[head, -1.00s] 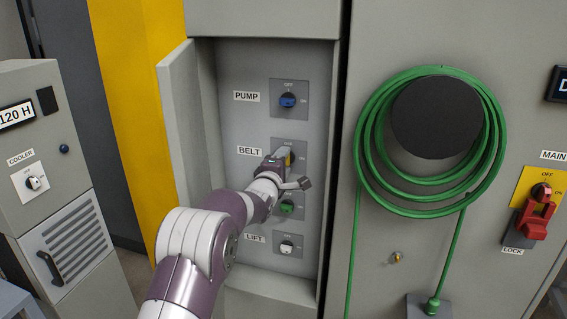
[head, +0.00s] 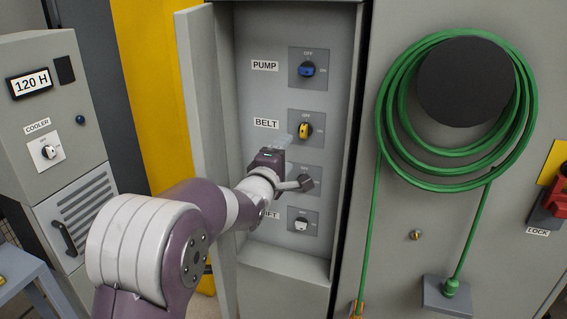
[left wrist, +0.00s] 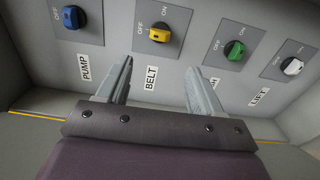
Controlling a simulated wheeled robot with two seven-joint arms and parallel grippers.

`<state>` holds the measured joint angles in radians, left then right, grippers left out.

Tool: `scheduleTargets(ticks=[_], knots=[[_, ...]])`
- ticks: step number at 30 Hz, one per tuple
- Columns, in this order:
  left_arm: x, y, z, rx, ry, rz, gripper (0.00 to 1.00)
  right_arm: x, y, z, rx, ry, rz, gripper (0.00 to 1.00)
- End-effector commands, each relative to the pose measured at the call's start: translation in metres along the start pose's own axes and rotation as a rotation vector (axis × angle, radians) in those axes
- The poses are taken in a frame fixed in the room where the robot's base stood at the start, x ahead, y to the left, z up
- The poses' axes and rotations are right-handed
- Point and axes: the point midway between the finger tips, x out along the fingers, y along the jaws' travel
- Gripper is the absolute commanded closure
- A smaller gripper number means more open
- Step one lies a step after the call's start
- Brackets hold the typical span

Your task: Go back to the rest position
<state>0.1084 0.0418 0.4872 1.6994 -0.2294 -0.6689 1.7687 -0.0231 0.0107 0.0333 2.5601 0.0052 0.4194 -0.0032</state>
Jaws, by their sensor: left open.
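My left gripper (head: 283,152) is in front of the open switch cabinet, its tips short of the panel. In the left wrist view its two fingers (left wrist: 157,88) are apart with nothing between them. The yellow BELT knob (head: 305,130) stands just beyond the fingertips, apart from them; it also shows in the left wrist view (left wrist: 160,34). The blue PUMP knob (head: 307,69) is above. The green knob (left wrist: 234,50) shows in the left wrist view but is hidden by my wrist in the head view. The white LIFT knob (head: 301,224) is at the bottom. My right gripper is not in view.
The cabinet's open door (head: 203,110) stands close to the left of my arm. A green hose (head: 388,130) hangs coiled on the right. A cooler unit (head: 75,165) stands at left, and a red lock handle (head: 548,205) is at far right.

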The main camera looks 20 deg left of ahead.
Motion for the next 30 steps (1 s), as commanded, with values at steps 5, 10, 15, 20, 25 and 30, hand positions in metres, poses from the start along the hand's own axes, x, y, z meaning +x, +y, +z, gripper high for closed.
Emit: scheduleTargets(ticks=[5,10,15,20,25,30], knots=[[-0.004,0.000,0.000,0.000,0.000,-0.001,0.34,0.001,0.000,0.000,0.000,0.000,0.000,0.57],[-0.004,0.000,0.000,0.000,0.000,0.000,0.34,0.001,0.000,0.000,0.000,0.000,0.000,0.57],[-0.005,-0.005,0.000,0.024,0.003,-0.022,0.34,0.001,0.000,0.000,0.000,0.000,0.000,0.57],[-0.043,-0.078,0.007,0.356,-0.023,-0.344,0.34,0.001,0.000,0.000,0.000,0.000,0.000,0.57],[-0.161,-0.186,0.024,0.904,-0.388,-0.858,0.34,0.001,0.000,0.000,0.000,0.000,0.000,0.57],[-0.271,-0.233,0.038,1.188,-0.870,-1.092,0.34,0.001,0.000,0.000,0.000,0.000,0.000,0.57]])
